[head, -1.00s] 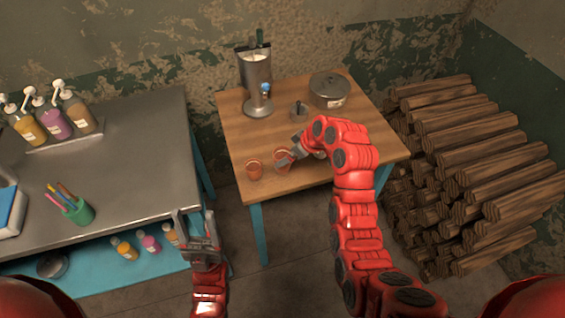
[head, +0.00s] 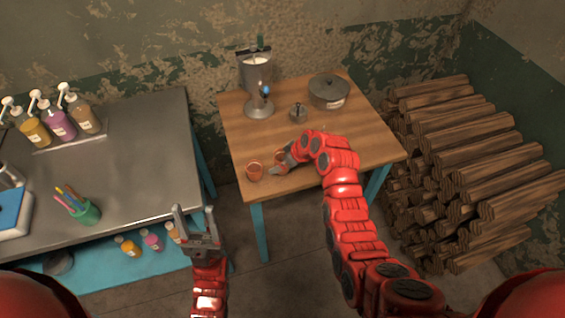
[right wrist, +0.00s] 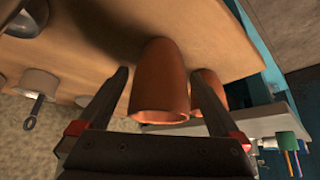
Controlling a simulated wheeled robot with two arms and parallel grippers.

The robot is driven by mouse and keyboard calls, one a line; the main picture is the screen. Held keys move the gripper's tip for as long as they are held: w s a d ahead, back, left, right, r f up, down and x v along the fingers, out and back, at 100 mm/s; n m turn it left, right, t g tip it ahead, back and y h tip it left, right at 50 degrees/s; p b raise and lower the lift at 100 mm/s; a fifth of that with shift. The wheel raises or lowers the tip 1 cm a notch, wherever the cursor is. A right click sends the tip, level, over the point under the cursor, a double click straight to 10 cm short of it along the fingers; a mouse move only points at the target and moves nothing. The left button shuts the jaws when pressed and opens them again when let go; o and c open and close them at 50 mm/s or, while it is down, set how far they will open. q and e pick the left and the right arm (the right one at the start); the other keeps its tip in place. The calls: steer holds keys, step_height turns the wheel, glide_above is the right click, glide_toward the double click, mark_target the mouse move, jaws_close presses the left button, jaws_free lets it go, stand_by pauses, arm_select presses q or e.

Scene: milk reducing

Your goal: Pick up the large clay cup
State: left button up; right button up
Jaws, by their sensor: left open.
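A brown clay cup (head: 280,155) stands near the front of the wooden table, partly hidden by my right gripper (head: 283,164). The right wrist view shows this clay cup (right wrist: 160,85) between the two open fingers, with a clear gap on the left and a narrower one on the right. A second clay cup (head: 254,171) stands to its left and shows partly behind the right finger in the right wrist view (right wrist: 208,92). My left gripper (head: 195,212) is open and empty, low in front of the metal table.
A metal table (head: 140,150) with bottles and a green pen cup (head: 87,212) is at left. Stacked logs (head: 470,160) are at right.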

steer(key=c, duration=1.3)
steer(key=shift+r, duration=0.1)
